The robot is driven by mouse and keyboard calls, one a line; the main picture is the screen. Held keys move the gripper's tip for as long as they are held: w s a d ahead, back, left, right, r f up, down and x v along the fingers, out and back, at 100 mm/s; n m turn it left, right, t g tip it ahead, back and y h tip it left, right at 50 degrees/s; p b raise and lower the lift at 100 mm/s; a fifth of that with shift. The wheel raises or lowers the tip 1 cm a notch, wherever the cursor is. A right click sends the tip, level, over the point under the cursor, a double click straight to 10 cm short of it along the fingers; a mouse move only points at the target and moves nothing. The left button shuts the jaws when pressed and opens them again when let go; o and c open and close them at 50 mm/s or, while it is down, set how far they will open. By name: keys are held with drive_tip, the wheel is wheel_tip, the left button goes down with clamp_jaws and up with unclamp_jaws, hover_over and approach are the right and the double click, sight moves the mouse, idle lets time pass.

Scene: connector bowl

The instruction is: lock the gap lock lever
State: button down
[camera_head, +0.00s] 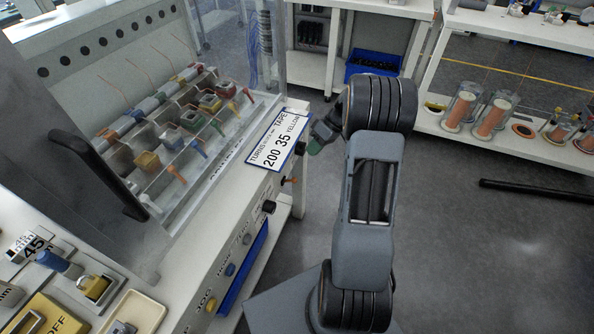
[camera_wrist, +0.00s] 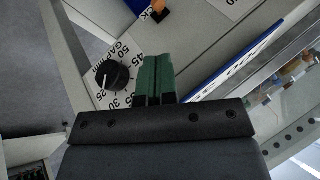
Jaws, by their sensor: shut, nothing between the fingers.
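A small orange lever (camera_head: 289,180) sticks out from the front panel of the white machine, near its right end, in the head view. In the wrist view an orange lever (camera_wrist: 158,5) is cut off by the top edge, beside lettering ending in "ck". Its exact angle is hard to tell. My gripper (camera_wrist: 155,76) has green fingertips, pressed together and empty. In the wrist view they point toward the panel below the lever, right of a black dial. In the head view my gripper (camera_head: 321,132) is partly hidden by my arm, above and right of the lever.
The black dial (camera_wrist: 113,76) sits on a gap scale in millimetres. A blue-edged sign (camera_head: 278,140) lies on the machine top. A black knob (camera_head: 268,207) is on the panel, left of the lever. Shelves stand behind; the floor at right is mostly clear.

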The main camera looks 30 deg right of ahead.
approach(290, 181)
drive_tip(key=x, duration=0.3)
drive_tip(key=w+x, duration=0.1)
drive_tip(key=x, duration=0.1)
drive_tip(key=shift+f+b, duration=0.1)
drive_tip(key=shift+b, duration=0.3)
drive_tip(key=shift+s, duration=0.1)
